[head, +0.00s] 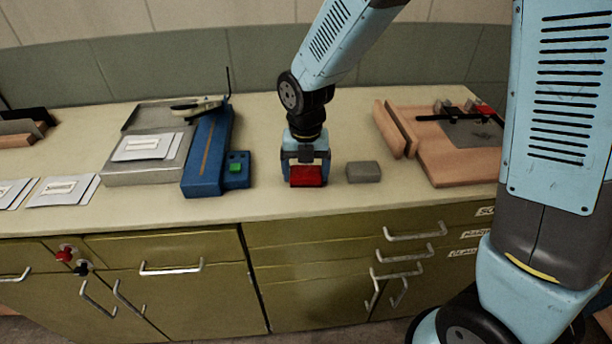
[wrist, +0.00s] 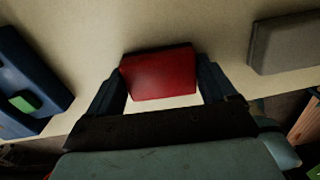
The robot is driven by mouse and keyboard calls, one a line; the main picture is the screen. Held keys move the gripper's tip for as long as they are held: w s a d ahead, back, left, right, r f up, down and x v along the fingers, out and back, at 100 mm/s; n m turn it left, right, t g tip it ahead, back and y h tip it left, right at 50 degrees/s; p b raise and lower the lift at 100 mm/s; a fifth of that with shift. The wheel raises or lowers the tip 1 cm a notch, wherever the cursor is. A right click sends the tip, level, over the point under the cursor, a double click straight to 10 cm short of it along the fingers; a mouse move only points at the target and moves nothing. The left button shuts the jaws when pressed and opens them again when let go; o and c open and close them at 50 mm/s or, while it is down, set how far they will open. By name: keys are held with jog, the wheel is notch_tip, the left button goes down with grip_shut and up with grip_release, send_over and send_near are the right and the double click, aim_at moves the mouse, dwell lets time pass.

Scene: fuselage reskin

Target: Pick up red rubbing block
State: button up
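The red rubbing block (head: 308,176) is on the worktop near its front edge, below my gripper (head: 305,168). In the wrist view, the red block (wrist: 160,75) lies between the two dark blue fingertips of my gripper (wrist: 162,80), a little askew to them. One finger is at its left side and one at its right, both very close; whether they touch it is unclear. The fingers are spread about as wide as the block, and I see no clear grip. In the head view the block hides part of the fingers.
A grey block (head: 363,172) lies just right of the red one. A blue device with a green button (head: 236,168) stands to the left, beside a metal tray (head: 117,178). Wooden boards (head: 455,165) are at the right. The worktop's front edge is close.

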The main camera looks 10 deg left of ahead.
aim_at(306, 171)
jog(key=c, duration=0.5)
jog(key=shift+c, duration=0.2)
jog(key=shift+r, duration=0.1)
jog(key=shift+r, duration=0.25)
notch_tip(306, 171, up, 2)
jog(key=shift+r, duration=0.2)
jog(key=s+d+r, duration=0.7)
jog(key=s+r, duration=0.3)
jog(key=s, duration=0.2)
